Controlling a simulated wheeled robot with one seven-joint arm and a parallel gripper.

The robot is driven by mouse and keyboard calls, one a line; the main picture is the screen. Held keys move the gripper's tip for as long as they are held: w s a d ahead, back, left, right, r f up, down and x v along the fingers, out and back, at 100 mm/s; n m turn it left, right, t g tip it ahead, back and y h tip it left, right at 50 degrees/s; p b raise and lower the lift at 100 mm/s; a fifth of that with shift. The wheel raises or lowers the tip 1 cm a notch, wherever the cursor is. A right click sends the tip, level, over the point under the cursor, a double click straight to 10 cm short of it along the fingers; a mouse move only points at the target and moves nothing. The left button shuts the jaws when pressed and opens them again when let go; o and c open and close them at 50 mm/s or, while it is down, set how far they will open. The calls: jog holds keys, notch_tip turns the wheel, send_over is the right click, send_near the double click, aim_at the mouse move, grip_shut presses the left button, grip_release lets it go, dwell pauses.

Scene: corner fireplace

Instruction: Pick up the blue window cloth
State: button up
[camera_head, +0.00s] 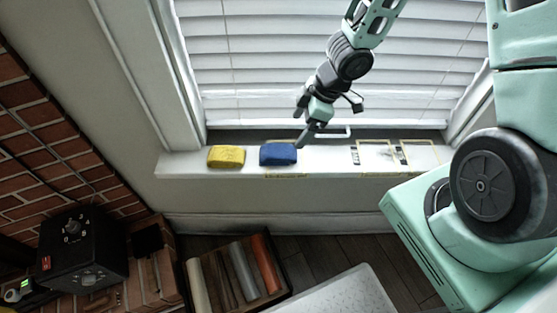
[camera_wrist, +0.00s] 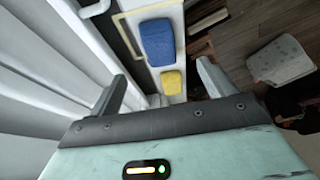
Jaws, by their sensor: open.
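The blue window cloth (camera_head: 278,154) lies folded on the white window sill (camera_head: 330,162), to the right of a yellow cloth (camera_head: 226,157). My gripper (camera_head: 303,141) is just right of the blue cloth in the head view, apart from it as far as I can tell. In the wrist view the blue cloth (camera_wrist: 157,42) lies beyond and between the two spread fingers of my gripper (camera_wrist: 160,90), with the yellow cloth (camera_wrist: 172,82) below it. The gripper is open and nothing is between its fingers.
White blinds (camera_head: 320,75) hang close behind the sill. Taped outlines (camera_head: 395,155) mark its right part. Below are a crate of rolls (camera_head: 236,270), a black box (camera_head: 82,250) on brick, and a pale cushioned seat (camera_head: 340,292). Brick wall stands at left.

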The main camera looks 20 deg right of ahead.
aim_at(281, 150)
jog(key=b+x, duration=0.3)
jog(key=x, duration=0.2)
jog(key=shift+f+b, duration=0.3)
jog(key=shift+b, duration=0.1)
jog(key=b+x, duration=0.2)
jog(key=x, duration=0.1)
jog(key=b+x, duration=0.2)
jog(key=x, duration=0.1)
jog(key=shift+w+a+r+b, duration=0.1)
jog(key=shift+a+r+b, duration=0.1)
jog(key=shift+a+b, duration=0.15)
jog(key=shift+r, duration=0.1)
jog(key=c, duration=1.1)
